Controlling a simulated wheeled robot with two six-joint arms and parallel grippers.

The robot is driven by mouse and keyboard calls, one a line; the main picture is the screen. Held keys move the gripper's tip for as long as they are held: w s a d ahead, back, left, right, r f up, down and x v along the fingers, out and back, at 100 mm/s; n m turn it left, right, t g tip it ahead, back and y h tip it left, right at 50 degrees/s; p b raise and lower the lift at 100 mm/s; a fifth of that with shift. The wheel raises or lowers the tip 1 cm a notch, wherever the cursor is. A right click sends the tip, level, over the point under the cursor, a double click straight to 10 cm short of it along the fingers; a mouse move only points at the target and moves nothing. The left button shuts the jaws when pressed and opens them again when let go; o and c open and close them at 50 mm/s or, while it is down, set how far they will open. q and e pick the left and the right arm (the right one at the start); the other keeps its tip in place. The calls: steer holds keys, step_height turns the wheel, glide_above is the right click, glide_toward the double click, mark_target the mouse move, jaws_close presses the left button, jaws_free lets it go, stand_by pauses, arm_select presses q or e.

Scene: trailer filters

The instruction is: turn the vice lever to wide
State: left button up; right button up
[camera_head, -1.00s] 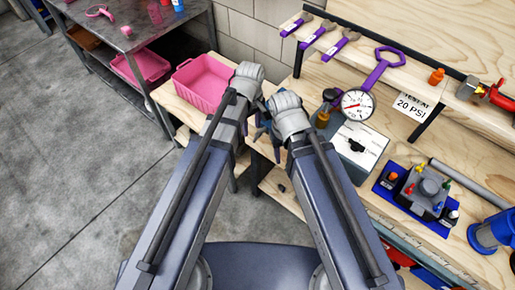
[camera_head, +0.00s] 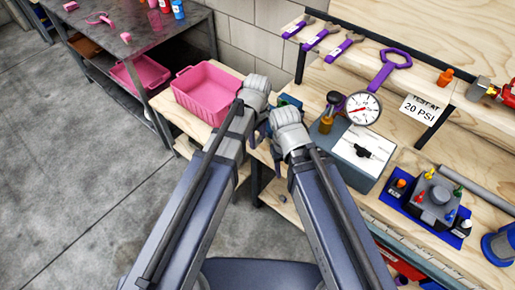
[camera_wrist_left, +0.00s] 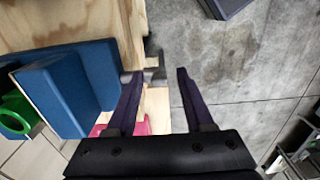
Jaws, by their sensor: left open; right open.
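In the left wrist view a blue block-like body (camera_wrist_left: 65,90), probably the vice, stands on the wooden bench edge. A short grey bar (camera_wrist_left: 148,73), perhaps its lever, sticks out from it towards my fingers. My left gripper (camera_wrist_left: 158,73) is open, with the bar's end near the left fingertip; I cannot tell whether they touch. In the head view a bit of blue (camera_head: 289,101) shows between my wrists, and the rest is hidden. My left gripper also shows there (camera_head: 256,132), and my right gripper (camera_head: 276,147) is close beside it, its fingers mostly hidden.
A pink bin (camera_head: 207,93) stands left of my wrists. Right of them are a pressure gauge (camera_head: 361,108), a grey box with a white top (camera_head: 354,157) and a blue tray with a valve block (camera_head: 430,202). A green ring (camera_wrist_left: 15,118) lies beside the blue body.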

arm_select(q)
steer(key=shift+f+b, duration=1.45)
steer(key=shift+f, duration=0.55)
steer(key=shift+r, duration=0.1)
steer(key=shift+c, duration=0.3)
jaws_close()
